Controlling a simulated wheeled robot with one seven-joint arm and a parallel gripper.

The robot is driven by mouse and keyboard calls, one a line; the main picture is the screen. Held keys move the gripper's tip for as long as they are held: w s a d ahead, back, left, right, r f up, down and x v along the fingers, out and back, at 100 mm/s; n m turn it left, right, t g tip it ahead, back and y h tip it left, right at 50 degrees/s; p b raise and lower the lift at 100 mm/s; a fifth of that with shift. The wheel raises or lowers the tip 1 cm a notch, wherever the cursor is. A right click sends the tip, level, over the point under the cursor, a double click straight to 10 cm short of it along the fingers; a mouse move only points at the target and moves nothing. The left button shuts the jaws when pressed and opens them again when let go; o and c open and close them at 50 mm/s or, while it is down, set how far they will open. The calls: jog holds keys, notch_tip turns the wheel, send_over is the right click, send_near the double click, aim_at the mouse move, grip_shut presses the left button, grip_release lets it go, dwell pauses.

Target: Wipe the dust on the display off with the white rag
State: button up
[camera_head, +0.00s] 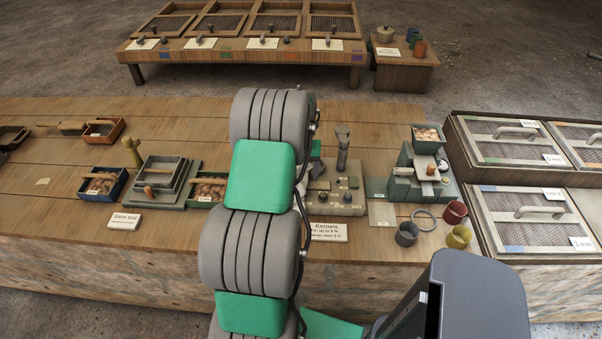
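My arm rises through the middle of the head view and covers part of the bench. My gripper cannot be made out; it is hidden or out of view. Behind the arm's right side stands a grey-green device (347,202) with knobs and small panels on top, partly covered by the arm. I cannot tell which panel is the display, and no dust can be made out at this size. No white rag can be clearly made out.
The wooden bench (60,218) holds a blue bin of nuts (101,184), a stepped grey block (160,183), a scale-like device (424,178) and several small cups. Mesh-topped boxes (529,220) stand at the right. A low table (185,55) stands behind. The bench's left front is fairly clear.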

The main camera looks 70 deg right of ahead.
jog(key=shift+f+b, duration=0.85)
jog(key=shift+f, duration=0.4)
jog(key=shift+c, duration=1.3)
grip_shut()
